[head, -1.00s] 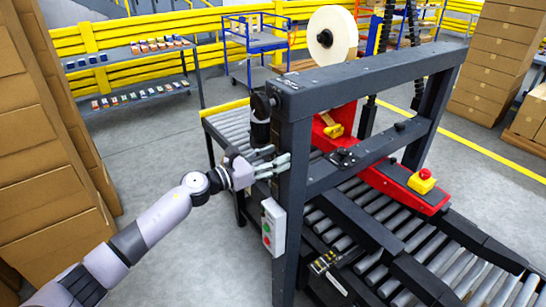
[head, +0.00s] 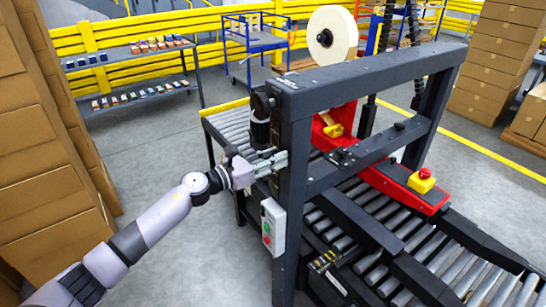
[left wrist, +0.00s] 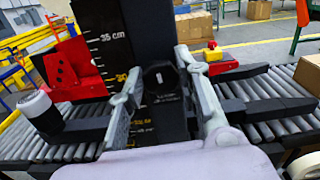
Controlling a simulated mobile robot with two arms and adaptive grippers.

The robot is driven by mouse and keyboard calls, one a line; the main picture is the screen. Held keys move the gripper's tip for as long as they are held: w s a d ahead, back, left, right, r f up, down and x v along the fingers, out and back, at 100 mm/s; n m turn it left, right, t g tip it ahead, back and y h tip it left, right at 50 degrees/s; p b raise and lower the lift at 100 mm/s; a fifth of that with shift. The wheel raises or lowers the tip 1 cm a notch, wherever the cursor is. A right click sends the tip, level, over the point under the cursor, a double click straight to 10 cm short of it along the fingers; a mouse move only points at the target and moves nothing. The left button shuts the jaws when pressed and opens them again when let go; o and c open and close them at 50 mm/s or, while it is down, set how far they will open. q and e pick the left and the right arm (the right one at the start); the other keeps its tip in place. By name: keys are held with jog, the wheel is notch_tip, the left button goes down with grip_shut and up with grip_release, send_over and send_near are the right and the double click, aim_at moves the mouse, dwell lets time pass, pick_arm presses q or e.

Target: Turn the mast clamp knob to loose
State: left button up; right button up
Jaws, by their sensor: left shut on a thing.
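The mast clamp knob (left wrist: 160,80) is a dark, faceted knob with a short pale mark. In the left wrist view it sits on the front of a dark mast (left wrist: 108,45) with a centimetre scale. My left gripper (left wrist: 158,72) has one finger on each side of the knob and is shut on it. In the head view my left gripper (head: 274,164) is at the near left post of the black frame (head: 293,200); the knob cannot be made out there. My right gripper is not in view.
A control box (head: 272,226) with green and red buttons hangs on the post just below my gripper. A roller conveyor (head: 380,225) runs under the frame. Stacked cartons (head: 45,150) stand close behind my left arm. Grey floor (head: 180,255) lies open between.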

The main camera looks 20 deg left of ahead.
pick_arm(q)
jog(key=shift+w+a+f+n+p, duration=0.1)
jog(key=shift+n+p, duration=1.35)
jog(key=shift+n, duration=2.9)
jog(key=shift+a+f+n+p, duration=0.1)
jog(key=shift+n+p, duration=1.3)
jog(key=shift+n, duration=2.95)
jog(key=o, duration=1.1)
jog(key=v, duration=1.2)
